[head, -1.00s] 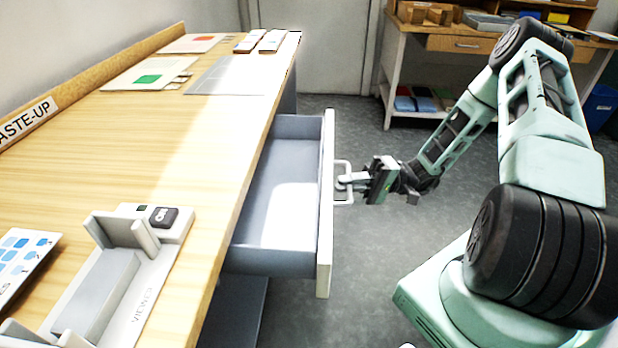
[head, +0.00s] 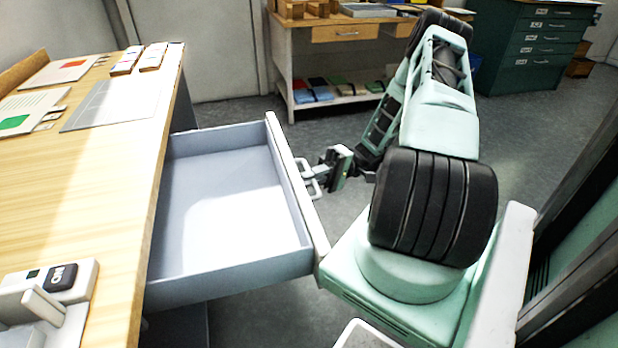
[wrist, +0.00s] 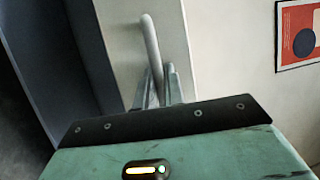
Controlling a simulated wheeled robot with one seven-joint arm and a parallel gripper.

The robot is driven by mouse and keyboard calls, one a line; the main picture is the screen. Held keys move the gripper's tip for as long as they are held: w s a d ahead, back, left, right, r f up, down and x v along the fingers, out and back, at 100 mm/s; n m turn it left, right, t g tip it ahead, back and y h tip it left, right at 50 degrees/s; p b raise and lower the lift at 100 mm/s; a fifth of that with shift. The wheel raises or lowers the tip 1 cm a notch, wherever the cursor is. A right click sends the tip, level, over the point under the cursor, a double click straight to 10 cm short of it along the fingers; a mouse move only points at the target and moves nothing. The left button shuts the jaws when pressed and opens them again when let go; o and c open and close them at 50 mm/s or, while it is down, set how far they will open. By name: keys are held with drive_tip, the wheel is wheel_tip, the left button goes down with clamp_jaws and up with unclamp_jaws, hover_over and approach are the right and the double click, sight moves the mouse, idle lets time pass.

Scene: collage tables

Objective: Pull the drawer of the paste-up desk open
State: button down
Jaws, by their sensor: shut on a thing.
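The paste-up desk (head: 105,165) stands on the left in the head view, with a light wood top. Its grey drawer (head: 225,220) is pulled well out to the right, and its inside is empty. The drawer's pale front (head: 295,195) carries a light bar handle (head: 312,188). My gripper (head: 320,176) is at the handle from the outer side. In the wrist view, the handle (wrist: 151,45) runs down between my gripper's fingers (wrist: 160,88), which are shut on it. The lower part of the handle is hidden by my gripper.
A viewer device (head: 45,305) and papers (head: 115,105) lie on the desk top. A wooden bench (head: 290,50) stands at the back, and a green drawer cabinet (head: 530,45) at the back right. Open floor (head: 240,118) lies between desk and bench.

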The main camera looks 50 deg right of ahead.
drive_tip(key=c, duration=1.8)
unclamp_jaws()
drive_tip(key=b+v, duration=0.1)
drive_tip(key=v, duration=1.6)
drive_tip(key=shift+s+d+f, duration=0.1)
drive_tip(key=shift+d+f, duration=0.05)
drive_tip(key=shift+d, duration=0.05)
